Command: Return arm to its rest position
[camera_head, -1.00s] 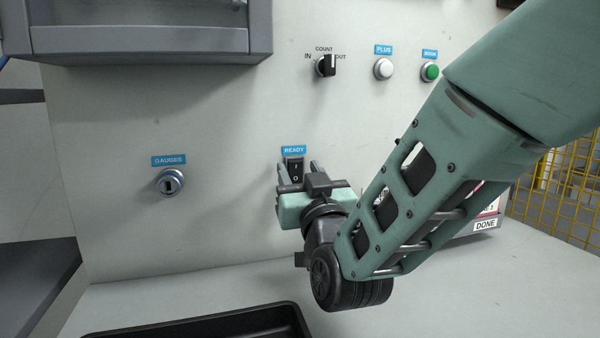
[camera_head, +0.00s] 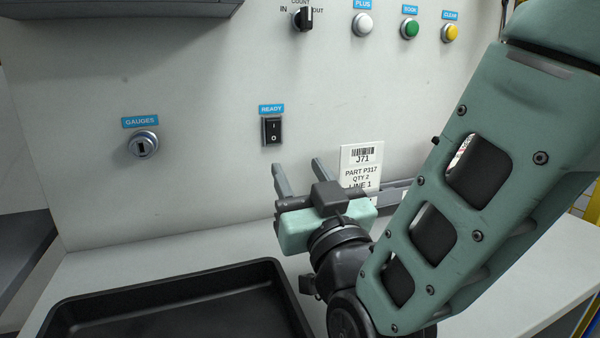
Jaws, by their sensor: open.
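My gripper (camera_head: 301,178) is in the middle of the view, below and to the right of the READY rocker switch (camera_head: 272,131). Its two grey fingers are apart, point toward the panel and hold nothing. The gripper is clear of the switch. My green arm comes in from the right edge and covers part of the panel and the worktop.
A black tray (camera_head: 62,316) lies on the worktop (camera_head: 190,255) to the left of my gripper. A white part card (camera_head: 360,165) stands just right of the fingers. The panel carries a GAUGES key switch (camera_head: 143,144), a COUNT knob (camera_head: 302,18) and white, green and yellow buttons.

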